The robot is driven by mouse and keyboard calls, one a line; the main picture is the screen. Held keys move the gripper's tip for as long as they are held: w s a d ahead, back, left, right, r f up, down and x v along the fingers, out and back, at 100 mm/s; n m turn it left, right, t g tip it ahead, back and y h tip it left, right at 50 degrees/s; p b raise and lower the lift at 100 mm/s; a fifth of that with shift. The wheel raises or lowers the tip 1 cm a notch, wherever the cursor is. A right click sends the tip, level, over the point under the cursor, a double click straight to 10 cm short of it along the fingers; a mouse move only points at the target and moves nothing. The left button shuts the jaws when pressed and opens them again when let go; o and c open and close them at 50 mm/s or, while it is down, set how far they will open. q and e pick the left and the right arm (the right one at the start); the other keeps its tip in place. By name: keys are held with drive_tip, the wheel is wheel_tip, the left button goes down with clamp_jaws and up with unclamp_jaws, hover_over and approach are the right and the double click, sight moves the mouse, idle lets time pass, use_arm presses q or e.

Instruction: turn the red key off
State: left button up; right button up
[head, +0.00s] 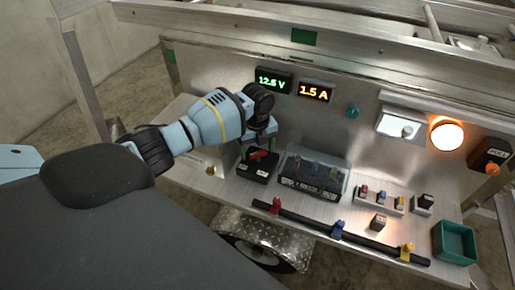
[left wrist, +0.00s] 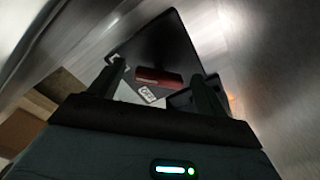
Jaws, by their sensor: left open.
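The red key (head: 259,155) sits on top of a black switch box (head: 254,170) on the metal shelf, left of the clear-covered case. In the left wrist view the red key (left wrist: 158,76) lies across the black box (left wrist: 160,45), between the two fingers and apart from both. My left gripper (head: 260,145) is open and points down just above the key. Its fingertips also show in the left wrist view (left wrist: 160,75). The lower part of the key's mount is hard to make out. My right gripper is not in view.
A clear-covered case (head: 314,175) stands close to the right of the switch box. A black bar with coloured clips (head: 338,230) lies along the front edge. Displays (head: 273,80), a lit orange lamp (head: 447,134) and a green tray (head: 455,242) are nearby.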

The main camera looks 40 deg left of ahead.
use_arm(q)
drive_tip(key=shift+c, duration=0.3)
drive_tip(key=c, duration=0.9)
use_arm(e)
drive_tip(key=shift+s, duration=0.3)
